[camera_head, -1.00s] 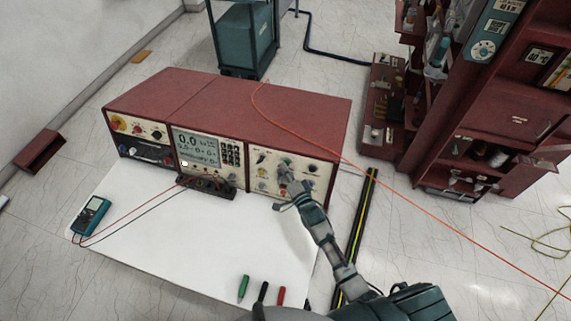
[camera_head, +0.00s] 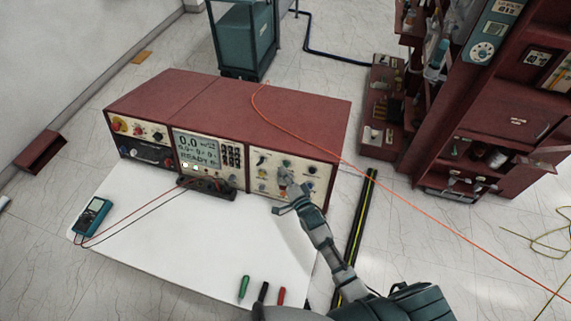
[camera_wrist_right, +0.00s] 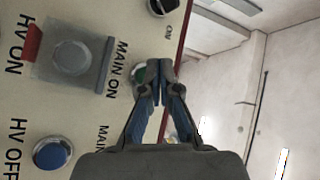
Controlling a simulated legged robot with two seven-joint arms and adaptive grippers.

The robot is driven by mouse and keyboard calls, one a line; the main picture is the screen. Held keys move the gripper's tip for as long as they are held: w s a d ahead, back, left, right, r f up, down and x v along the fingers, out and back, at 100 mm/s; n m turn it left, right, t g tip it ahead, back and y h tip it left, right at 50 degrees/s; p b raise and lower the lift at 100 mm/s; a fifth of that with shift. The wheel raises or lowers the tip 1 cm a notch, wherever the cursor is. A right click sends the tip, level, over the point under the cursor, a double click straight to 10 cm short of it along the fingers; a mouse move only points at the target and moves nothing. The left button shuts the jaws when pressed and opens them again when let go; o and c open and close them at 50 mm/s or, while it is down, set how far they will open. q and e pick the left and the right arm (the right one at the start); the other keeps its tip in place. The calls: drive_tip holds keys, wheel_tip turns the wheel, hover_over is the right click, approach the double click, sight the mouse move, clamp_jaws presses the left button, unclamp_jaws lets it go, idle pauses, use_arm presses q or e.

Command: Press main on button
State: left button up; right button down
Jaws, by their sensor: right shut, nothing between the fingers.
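The main on button (camera_wrist_right: 139,72) is a green round button beside the "MAIN ON" label (camera_wrist_right: 119,67) in the right wrist view. My right gripper (camera_wrist_right: 157,70) has its fingers shut and empty, and they hide part of the button. I cannot tell whether the fingertips touch it. In the head view my right gripper (camera_head: 284,180) is in front of the right-hand control panel (camera_head: 263,176) of the red console (camera_head: 225,100). A green round button (camera_head: 287,162) shows just above the fingers there. My left gripper is not in view.
The wrist view shows a guarded HV ON button (camera_wrist_right: 72,58) and a blue button (camera_wrist_right: 52,153) nearby. The console display (camera_head: 196,147) is lit. A multimeter (camera_head: 92,215) and several pens lie on the white table (camera_head: 190,255). An orange cable (camera_head: 390,187) crosses the console.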

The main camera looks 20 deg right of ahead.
drive_tip(key=shift+s, duration=0.1)
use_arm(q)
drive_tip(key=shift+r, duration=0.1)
use_arm(e)
drive_tip(key=shift+a, duration=0.1)
